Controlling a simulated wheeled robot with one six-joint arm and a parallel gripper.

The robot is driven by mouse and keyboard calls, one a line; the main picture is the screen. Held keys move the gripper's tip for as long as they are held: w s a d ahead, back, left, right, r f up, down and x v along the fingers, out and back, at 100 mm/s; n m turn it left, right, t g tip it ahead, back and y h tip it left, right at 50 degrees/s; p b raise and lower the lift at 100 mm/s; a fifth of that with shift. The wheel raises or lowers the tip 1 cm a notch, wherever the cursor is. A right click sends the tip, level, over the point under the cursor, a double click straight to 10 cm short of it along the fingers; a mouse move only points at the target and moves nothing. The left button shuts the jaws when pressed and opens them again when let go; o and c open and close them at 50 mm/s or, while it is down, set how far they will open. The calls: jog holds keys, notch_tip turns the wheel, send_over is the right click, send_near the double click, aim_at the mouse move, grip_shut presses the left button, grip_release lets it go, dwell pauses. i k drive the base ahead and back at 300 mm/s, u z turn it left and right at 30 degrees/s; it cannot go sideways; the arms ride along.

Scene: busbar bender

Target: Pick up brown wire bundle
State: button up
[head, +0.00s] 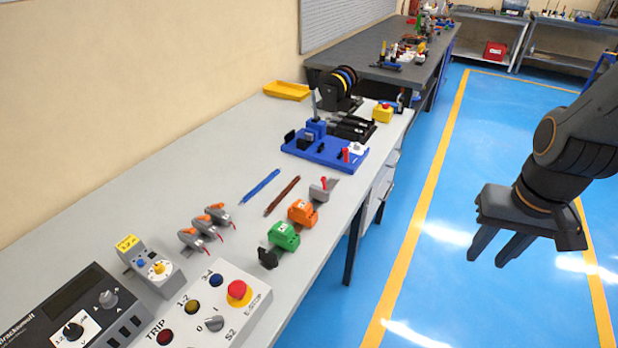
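The brown wire bundle (282,196) is a thin, straight, stick-like bundle lying flat on the grey workbench (190,170), near its middle. A similar blue bundle (260,186) lies to its left, roughly parallel and apart from it. My gripper (497,250) hangs over the blue floor at the right, well away from the bench and the brown bundle. Its two fingers point down and to the left with a gap between them, and nothing is held.
Right of the brown bundle stand a grey part with a red lever (322,190), an orange block (302,213) and a green block (284,236). A blue bending fixture (325,150) stands behind. A control panel (205,310) is in front. Bare bench lies to the left.

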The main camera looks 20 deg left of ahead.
aim_at(281, 196)
jog(key=u, duration=0.1)
jog(key=i, duration=0.65)
jog(key=u, duration=0.85)
jog(key=i, duration=0.55)
jog(key=u, duration=0.5)
